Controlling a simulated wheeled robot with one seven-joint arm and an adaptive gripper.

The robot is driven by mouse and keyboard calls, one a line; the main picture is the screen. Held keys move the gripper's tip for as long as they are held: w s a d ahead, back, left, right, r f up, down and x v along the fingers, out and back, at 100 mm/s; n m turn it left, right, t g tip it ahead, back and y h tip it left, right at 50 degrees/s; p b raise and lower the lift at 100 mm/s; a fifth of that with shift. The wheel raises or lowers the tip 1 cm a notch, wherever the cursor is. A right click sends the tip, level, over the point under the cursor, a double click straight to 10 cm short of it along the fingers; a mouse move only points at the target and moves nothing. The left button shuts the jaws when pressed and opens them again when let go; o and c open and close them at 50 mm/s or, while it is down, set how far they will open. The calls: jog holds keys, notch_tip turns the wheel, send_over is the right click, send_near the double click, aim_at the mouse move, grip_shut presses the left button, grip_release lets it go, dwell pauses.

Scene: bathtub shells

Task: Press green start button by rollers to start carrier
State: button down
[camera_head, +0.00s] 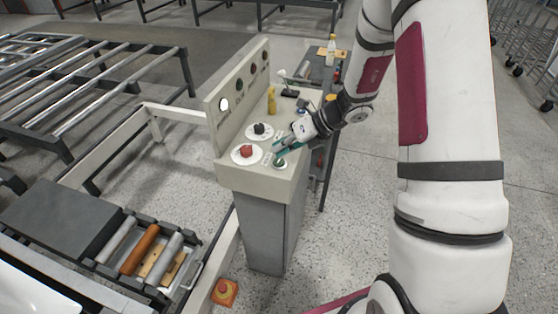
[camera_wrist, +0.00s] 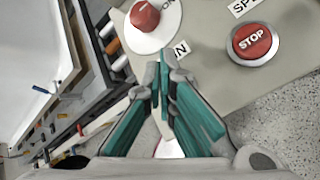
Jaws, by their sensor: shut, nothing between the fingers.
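A small dark green button (camera_head: 280,162) with a pale ring sits near the front right edge of the control console (camera_head: 228,180) in the head view. My gripper (camera_head: 279,148) is shut and empty just above the console top, close behind this button; I cannot tell whether it touches anything. In the wrist view the teal fingertips (camera_wrist: 163,78) are together, beside an "IN" label. No green button shows clearly there; the fingers hide part of the panel.
A red knob (camera_head: 246,151) and a black knob (camera_head: 260,130) stand on white dials beside my gripper. A red STOP button (camera_wrist: 251,41) shows in the wrist view. The rollers (camera_head: 140,248) lie at lower left. A yellow bottle-like item (camera_head: 271,100) stands farther back.

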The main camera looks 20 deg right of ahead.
jog(key=shift+f, duration=0.35)
